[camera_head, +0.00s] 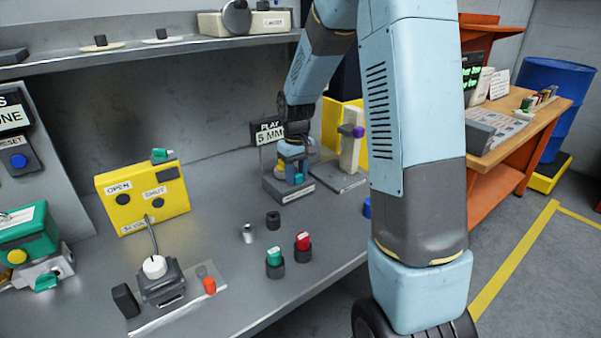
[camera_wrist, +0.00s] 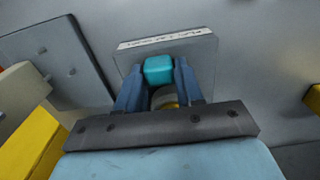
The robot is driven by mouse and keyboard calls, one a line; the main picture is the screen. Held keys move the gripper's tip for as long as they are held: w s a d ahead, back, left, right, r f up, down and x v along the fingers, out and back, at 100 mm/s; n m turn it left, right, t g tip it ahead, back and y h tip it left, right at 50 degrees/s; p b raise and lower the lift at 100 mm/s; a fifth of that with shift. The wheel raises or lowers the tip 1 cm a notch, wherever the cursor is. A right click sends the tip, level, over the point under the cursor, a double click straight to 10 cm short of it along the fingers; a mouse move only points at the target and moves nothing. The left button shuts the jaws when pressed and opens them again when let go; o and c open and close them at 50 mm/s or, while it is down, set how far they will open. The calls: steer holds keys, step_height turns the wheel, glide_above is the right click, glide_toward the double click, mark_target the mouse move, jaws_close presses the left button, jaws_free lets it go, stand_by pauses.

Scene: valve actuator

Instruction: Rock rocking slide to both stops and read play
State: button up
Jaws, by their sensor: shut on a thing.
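The rocking slide shows as a teal block (camera_wrist: 158,71) between my gripper's two blue fingers in the wrist view. My gripper (camera_wrist: 160,76) is shut on this block. In the head view, my gripper (camera_head: 297,172) reaches down to the slide's teal block (camera_head: 299,178), which is mostly hidden by the fingers. The slide's grey base plate (camera_head: 272,188) has a white label on its front edge. The label also shows on the plate (camera_wrist: 203,48) in the wrist view. A dark sign (camera_head: 268,131) behind reads "PLAY 5 MM", partly covered by my arm.
A fixture with a purple knob (camera_head: 358,132) stands close on the right. A yellow box (camera_head: 144,197) marked OPEN and SHUT is at left. Green-topped (camera_head: 274,258) and red-topped (camera_head: 303,242) pieces stand on the bench in front. A shelf (camera_head: 140,52) spans above.

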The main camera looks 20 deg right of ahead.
steer(key=shift+s+a, duration=0.1)
steer(key=shift+a, duration=0.25)
stand_by(0.7)
steer(key=o, duration=1)
step_height(320, 180, up, 13)
steer(key=s+r+m+t, duration=0.15)
steer(key=s+r, duration=0.25)
steer(key=s, duration=0.4)
steer(key=s+r+t, duration=0.2)
steer(key=s+r, duration=0.3)
steer(key=s, duration=0.2)
steer(key=shift+s+d+f+m+t, duration=0.15)
steer(key=shift+s+d+m+t, duration=0.15)
steer(key=shift+s, duration=2)
steer(key=shift+s+d+f+m+t, duration=0.15)
steer(key=shift+s+m+t, duration=0.25)
steer(key=shift+s, duration=1.9)
steer(key=shift+s+d+f+m+t, duration=0.1)
steer(key=shift+s+d+m+t, duration=0.2)
steer(key=shift+s, duration=2)
